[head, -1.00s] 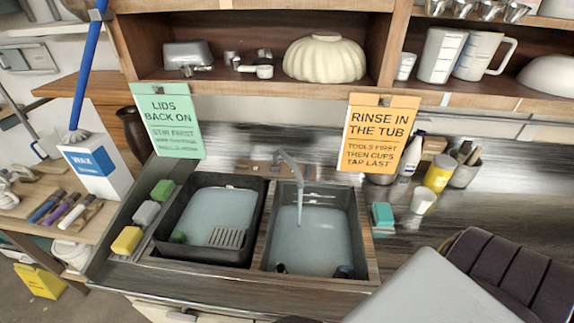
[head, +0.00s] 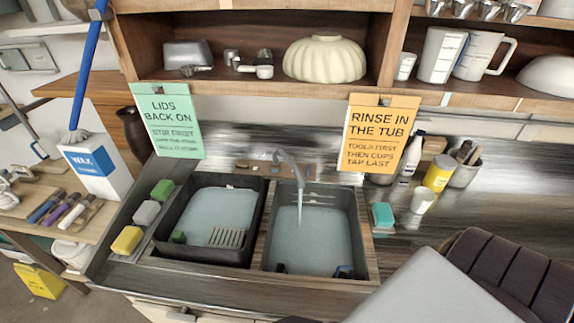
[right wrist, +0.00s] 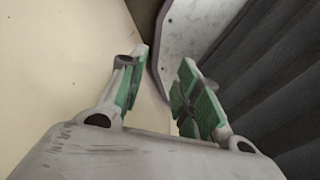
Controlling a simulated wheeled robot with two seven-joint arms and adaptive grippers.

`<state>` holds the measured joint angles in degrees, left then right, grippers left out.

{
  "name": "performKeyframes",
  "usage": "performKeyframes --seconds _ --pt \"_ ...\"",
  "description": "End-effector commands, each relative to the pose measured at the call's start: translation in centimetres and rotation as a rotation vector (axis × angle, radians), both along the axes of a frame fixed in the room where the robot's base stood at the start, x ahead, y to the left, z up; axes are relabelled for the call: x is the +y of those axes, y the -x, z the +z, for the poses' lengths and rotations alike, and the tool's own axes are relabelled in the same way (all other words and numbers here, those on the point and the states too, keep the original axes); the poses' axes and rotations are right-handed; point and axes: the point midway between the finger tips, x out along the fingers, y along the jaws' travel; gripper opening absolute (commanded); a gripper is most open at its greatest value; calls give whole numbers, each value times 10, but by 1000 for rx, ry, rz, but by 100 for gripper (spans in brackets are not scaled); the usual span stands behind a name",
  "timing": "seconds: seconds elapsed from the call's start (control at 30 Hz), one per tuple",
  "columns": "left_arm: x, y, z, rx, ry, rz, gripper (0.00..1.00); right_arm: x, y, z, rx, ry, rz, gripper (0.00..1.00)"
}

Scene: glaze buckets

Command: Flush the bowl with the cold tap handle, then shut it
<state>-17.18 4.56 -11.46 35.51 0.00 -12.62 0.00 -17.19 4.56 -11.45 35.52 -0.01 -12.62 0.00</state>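The grey curved tap (head: 290,165) stands behind the right basin (head: 364,235), and a thin stream of water (head: 299,210) falls from it. The water in the right basin (head: 315,243) is pale and covers its floor. Small fittings flank the tap's base, but I cannot tell which is the cold handle or how it is turned. My right gripper (right wrist: 163,62) shows in the right wrist view with its green-padded fingers apart and nothing between them. It is outside the head view and away from the tap. My left gripper is in neither current view.
A dark tub (head: 160,240) with water and a slotted grey piece (head: 227,237) sits left of the right basin. Sponges (head: 146,213) line its left side. A yellow jar (head: 438,175) and white cup (head: 422,201) stand right. Hanging signs (head: 380,135) flank the tap from above.

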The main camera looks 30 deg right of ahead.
Motion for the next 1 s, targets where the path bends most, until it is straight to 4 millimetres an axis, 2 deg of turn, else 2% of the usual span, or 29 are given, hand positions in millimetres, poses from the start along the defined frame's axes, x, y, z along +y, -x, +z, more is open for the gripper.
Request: performKeyframes --seconds 0.47,1.0 --pt "3 1 -1 0 -3 0 73 -3 0 -1 -1 4 2 35" --pt "1 0 -32 0 -1 0 73 -1 0 -32 0 1 0 35"
